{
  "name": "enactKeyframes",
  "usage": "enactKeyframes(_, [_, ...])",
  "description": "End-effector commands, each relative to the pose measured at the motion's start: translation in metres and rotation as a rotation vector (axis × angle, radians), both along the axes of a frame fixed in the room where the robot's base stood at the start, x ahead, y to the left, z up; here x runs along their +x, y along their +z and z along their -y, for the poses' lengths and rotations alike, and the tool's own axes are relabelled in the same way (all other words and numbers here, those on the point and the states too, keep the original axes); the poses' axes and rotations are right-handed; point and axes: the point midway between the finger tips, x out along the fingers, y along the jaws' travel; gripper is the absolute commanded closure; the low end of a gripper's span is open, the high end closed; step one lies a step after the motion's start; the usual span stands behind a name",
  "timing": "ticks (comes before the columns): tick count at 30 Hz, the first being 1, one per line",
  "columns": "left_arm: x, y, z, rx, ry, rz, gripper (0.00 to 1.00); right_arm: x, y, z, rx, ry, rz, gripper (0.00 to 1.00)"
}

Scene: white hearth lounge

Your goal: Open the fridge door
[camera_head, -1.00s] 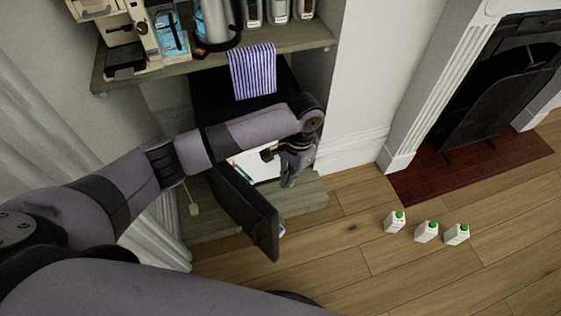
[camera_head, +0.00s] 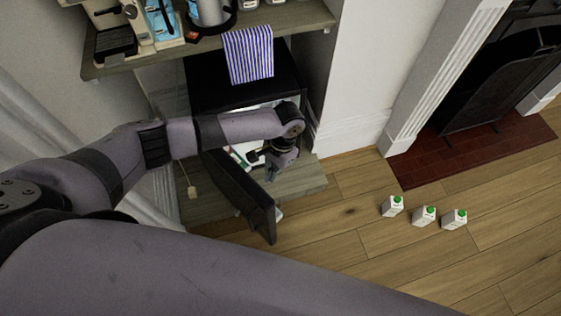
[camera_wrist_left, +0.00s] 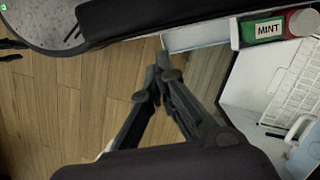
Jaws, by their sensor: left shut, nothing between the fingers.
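The small black fridge (camera_head: 213,90) stands on a low wooden shelf under the counter. Its dark door (camera_head: 243,198) is swung open toward the left front, and the white interior shows behind my arm. My left gripper (camera_head: 272,176) is shut and empty in front of the opening, to the right of the door and apart from it. In the left wrist view the closed fingertips (camera_wrist_left: 158,62) point toward the dark door (camera_wrist_left: 150,18). A green bottle labelled MINT (camera_wrist_left: 263,28) and white wire racks (camera_wrist_left: 297,85) show beside it. My right gripper is not in view.
Three white cartons with green caps (camera_head: 424,216) stand on the open wooden floor. A fireplace (camera_head: 500,85) is at right.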

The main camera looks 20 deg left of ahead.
Motion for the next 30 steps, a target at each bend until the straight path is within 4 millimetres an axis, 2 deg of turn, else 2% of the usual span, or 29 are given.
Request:
enactKeyframes(5, [-0.011,0.000,-0.005,-0.001,0.000,0.000,1.00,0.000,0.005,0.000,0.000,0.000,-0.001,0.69])
enactKeyframes(17, [-0.014,0.001,-0.007,0.000,-0.004,-0.001,1.00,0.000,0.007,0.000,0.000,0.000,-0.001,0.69])
enactKeyframes(20, [-0.022,0.004,-0.012,0.001,-0.029,-0.003,1.00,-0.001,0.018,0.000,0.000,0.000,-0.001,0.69])
enactKeyframes(30, [-0.086,0.008,-0.050,0.003,-0.233,-0.007,1.00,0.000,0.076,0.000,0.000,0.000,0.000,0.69])
